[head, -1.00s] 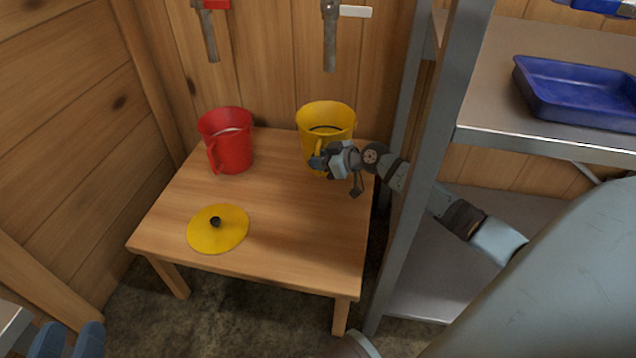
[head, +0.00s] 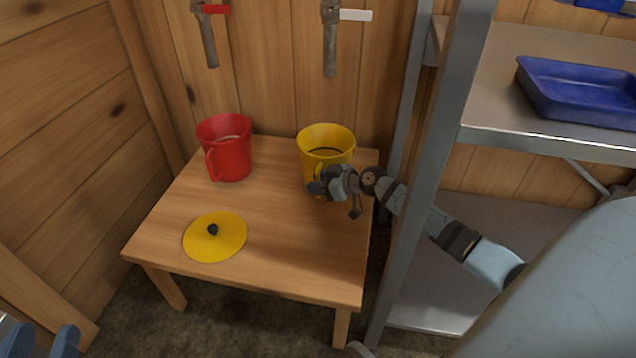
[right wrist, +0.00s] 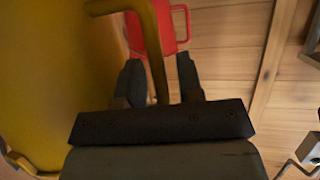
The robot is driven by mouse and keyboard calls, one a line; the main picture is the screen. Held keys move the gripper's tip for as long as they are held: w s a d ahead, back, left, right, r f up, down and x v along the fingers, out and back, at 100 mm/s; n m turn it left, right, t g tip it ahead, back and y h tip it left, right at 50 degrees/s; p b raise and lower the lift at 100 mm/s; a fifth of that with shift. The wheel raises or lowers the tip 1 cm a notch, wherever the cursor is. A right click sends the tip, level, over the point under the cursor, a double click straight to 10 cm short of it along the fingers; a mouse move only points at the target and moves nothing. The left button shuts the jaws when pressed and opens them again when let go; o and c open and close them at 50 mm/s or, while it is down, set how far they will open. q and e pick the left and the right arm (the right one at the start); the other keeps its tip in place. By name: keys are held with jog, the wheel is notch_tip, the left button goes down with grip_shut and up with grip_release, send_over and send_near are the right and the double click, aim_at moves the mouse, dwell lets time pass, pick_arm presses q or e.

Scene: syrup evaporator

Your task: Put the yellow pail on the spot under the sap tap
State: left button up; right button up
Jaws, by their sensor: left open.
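The yellow pail (head: 312,157) is upright at the back right of the wooden table, roughly below the tap with the white lever (head: 329,45). I cannot tell whether its base touches the tabletop. My right gripper (head: 318,188) is at the pail's handle, on the near side. No marked spot shows under the tap. My left gripper (head: 40,342) is open and empty at the lower left corner, clear of the table.
A red pail (head: 229,155) stands at the back left of the table (head: 265,275), below the tap with the red lever (head: 207,40). A yellow lid (head: 226,245) lies at the front left. A metal shelf (head: 490,118) with a blue tray (head: 580,92) borders the right.

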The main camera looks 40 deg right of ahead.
jog(key=shift+r, duration=0.1)
pick_arm(q)
jog(key=n+p, duration=0.1)
jog(key=s+d+f+n+g+p, duration=0.1)
jog(key=p, duration=0.1)
jog(key=shift+s+y, duration=0.15)
jog(key=shift+y, duration=0.25)
pick_arm(e)
jog(key=v, duration=1.2)
pick_arm(q)
jog(key=shift+r, duration=0.3)
pick_arm(e)
jog(key=shift+d, duration=0.1)
